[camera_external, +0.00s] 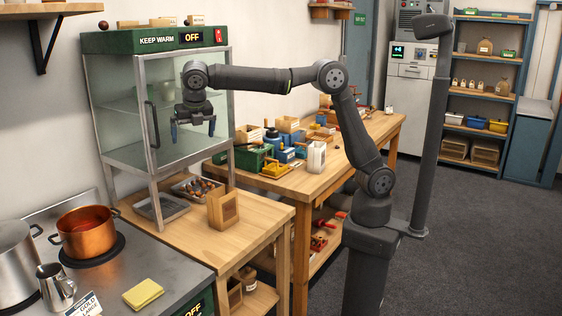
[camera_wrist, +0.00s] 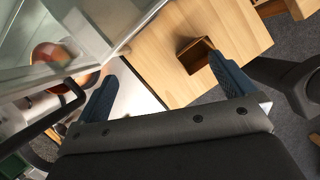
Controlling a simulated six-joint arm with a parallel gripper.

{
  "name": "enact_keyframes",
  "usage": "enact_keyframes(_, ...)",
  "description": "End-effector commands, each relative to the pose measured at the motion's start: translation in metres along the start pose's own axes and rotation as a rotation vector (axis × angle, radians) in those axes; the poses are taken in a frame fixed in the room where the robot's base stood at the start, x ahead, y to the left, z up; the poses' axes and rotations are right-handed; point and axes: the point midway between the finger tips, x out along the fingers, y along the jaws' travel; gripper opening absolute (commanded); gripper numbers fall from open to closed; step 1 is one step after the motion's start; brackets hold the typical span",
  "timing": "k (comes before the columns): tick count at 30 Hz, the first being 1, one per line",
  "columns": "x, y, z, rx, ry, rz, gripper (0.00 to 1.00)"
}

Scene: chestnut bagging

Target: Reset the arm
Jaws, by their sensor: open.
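My gripper (camera_external: 193,128) hangs in front of the glass keep-warm cabinet (camera_external: 120,95), above the wooden table. Its two blue fingers are apart and nothing shows between them. In the wrist view my gripper (camera_wrist: 165,85) also shows with its fingers spread, over the table edge. My arm reaches left from its pedestal, with the elbow raised. A small open wooden box (camera_external: 223,208) stands on the table below the gripper and to its right. The box also shows in the wrist view (camera_wrist: 195,55), near the right finger.
A tray of chestnuts (camera_external: 207,184) and an empty grey tray (camera_external: 175,210) lie under the cabinet. A copper pot (camera_external: 87,235), a metal jug (camera_external: 55,288) and a yellow cloth (camera_external: 143,293) are at the lower left. A cluttered workbench (camera_external: 375,135) stands behind my arm.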

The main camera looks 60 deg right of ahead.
Motion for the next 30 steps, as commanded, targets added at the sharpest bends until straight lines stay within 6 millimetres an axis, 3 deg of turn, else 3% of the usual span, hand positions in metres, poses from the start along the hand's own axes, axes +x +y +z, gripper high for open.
enact_keyframes(9,-0.011,-0.049,0.041,0.134,0.000,-0.053,1.00)
enact_keyframes(18,-0.019,-0.090,0.068,0.239,0.001,-0.099,1.00)
enact_keyframes(30,-0.021,-0.102,0.075,0.275,0.001,-0.114,1.00)
